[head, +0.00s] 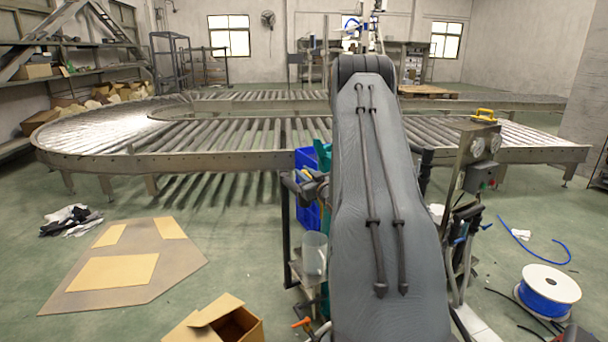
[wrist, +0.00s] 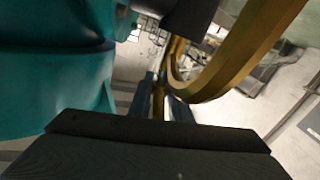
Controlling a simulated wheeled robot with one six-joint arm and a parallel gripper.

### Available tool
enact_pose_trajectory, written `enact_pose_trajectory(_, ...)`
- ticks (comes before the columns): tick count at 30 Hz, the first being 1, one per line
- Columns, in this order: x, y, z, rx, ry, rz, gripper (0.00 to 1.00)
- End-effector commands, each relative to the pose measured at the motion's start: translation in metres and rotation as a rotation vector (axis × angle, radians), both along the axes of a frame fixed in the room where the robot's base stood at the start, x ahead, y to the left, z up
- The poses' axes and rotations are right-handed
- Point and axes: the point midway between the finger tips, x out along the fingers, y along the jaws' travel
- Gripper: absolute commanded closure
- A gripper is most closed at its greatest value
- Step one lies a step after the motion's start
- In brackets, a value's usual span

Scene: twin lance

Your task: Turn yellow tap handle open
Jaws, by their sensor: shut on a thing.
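In the wrist view, a curved yellow bar, which I take to be the yellow tap handle (wrist: 232,62), sweeps from the upper right down to the middle. A large teal body (wrist: 55,75) fills the left side, close to the jaws. In the head view my arm hides the gripper and the tap handle.
In the head view, a panel with gauges and a yellow top handle (head: 485,115) stands right of my arm. A blue bin (head: 306,190) is left of it. A roller conveyor (head: 200,160) runs behind. A blue hose reel (head: 548,290) and an open carton (head: 215,325) lie on the floor.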

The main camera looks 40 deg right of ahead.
Motion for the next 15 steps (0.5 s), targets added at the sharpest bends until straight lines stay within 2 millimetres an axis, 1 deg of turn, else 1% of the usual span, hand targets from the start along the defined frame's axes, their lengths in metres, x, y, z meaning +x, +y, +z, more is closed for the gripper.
enact_pose_trajectory(1, -0.0005, -0.0024, 0.0009, -0.003, -0.002, 0.012, 1.0)
enact_pose_trajectory(5, -0.0006, -0.0021, 0.0014, -0.004, -0.002, 0.036, 1.0)
enact_pose_trajectory(12, -0.0007, -0.0022, 0.0019, -0.003, -0.002, 0.036, 1.0)
enact_pose_trajectory(13, -0.0007, -0.0022, 0.0019, -0.003, -0.002, 0.036, 0.78)
enact_pose_trajectory(14, -0.0007, -0.0022, 0.0018, -0.003, -0.002, 0.036, 0.73)
enact_pose_trajectory(15, -0.0006, -0.002, 0.0017, -0.003, -0.002, 0.036, 0.71)
